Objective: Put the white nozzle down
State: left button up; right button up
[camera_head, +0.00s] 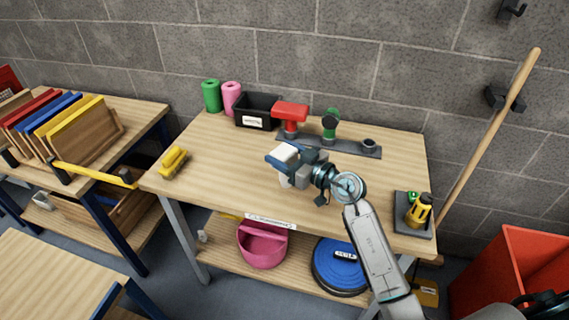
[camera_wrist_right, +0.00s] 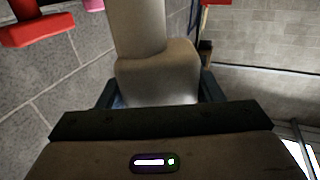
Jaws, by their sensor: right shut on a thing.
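The white nozzle (camera_head: 286,154) is held above the middle of the wooden workbench (camera_head: 225,165) by my right gripper (camera_head: 286,164). In the right wrist view the nozzle (camera_wrist_right: 155,75) is large and pale between the two fingers, with a blocky lower part and a rounder part above it. A dark grey rack (camera_head: 345,147) stands behind the gripper at the back of the bench. A red nozzle (camera_head: 290,113) and a green nozzle (camera_head: 330,123) stand on it. Its right-hand socket (camera_head: 369,144) looks empty. My left gripper is not in view.
A black bin (camera_head: 257,109) and green (camera_head: 211,95) and pink (camera_head: 231,96) rolls stand at the back left. A yellow tool (camera_head: 174,161) lies on the left edge. A yellow device (camera_head: 418,210) sits on a dark tray at the right. The bench's front left is clear.

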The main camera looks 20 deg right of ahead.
jog(key=shift+w+d+f, duration=0.1)
jog(key=shift+w+d, duration=0.15)
jog(key=shift+w, duration=0.05)
jog(key=shift+f+b, duration=0.45)
jog(key=shift+f, duration=1.25)
jog(key=shift+f, duration=0.1)
jog(key=o, duration=1.3)
jog(key=shift+c, duration=0.2)
jog(key=v, duration=1.2)
